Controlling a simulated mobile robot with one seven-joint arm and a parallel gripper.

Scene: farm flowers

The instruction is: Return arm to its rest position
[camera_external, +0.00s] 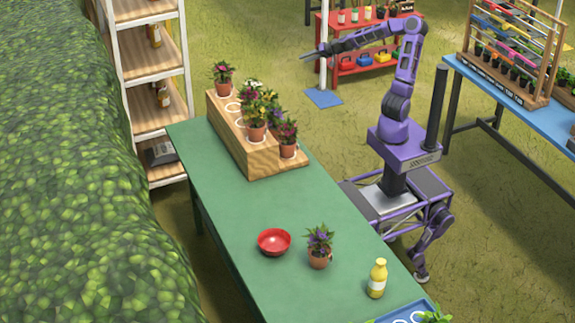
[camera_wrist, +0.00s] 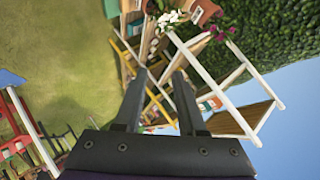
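My purple arm (camera_external: 405,75) stands up from its base behind the green table, bends at the top and reaches out to the left. My gripper (camera_external: 307,56) is at its far end, high in the air and clear of the table and the pots. In the wrist view my gripper (camera_wrist: 157,88) shows two dark fingers apart with nothing held between them. The wrist view is tilted and looks past the fingers at the grass, shelves and hedge.
The green table (camera_external: 225,220) holds a wooden stepped stand (camera_external: 228,138) with several potted flowers, a red bowl (camera_external: 274,241), a potted purple flower (camera_external: 319,251) and a yellow bottle (camera_external: 377,279). A red shelf (camera_external: 345,70) stands behind the gripper. A blue table (camera_external: 490,85) is at right.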

